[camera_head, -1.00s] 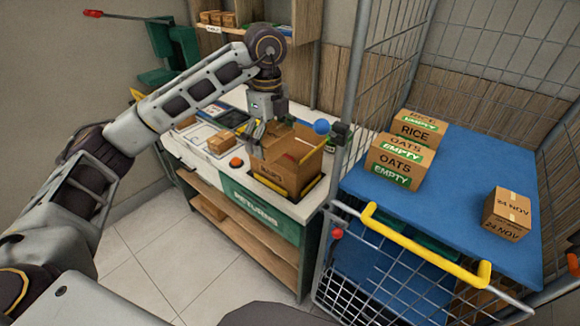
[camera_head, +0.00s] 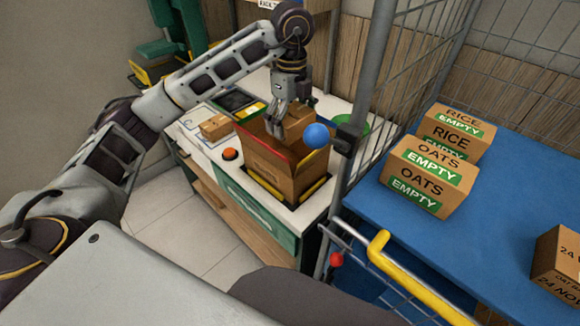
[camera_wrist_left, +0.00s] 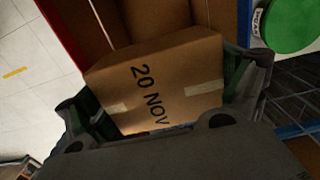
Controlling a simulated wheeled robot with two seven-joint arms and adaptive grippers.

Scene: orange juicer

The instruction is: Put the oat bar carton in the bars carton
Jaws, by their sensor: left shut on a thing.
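My left gripper (camera_head: 279,132) is shut on a small brown carton, which I take for the oat bar carton (camera_head: 298,120). In the left wrist view this carton (camera_wrist_left: 155,85) sits between the fingers and reads "20 NOV"; no product name shows. The bars carton (camera_head: 285,170) is a larger open brown box with a red edge, set on the counter. The gripper and held carton are over its opening. The fingertips and the held carton's lower part are partly hidden, so I cannot tell how deep it is. My right gripper is not in view.
A blue ball (camera_head: 317,136) stands close right of the bars carton, by the cage post (camera_head: 362,100). A red button (camera_head: 230,154) and another small carton (camera_head: 215,127) are to the left. Cartons marked EMPTY (camera_head: 428,175) and a 24 NOV carton (camera_head: 558,262) rest on the blue shelf (camera_head: 480,225).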

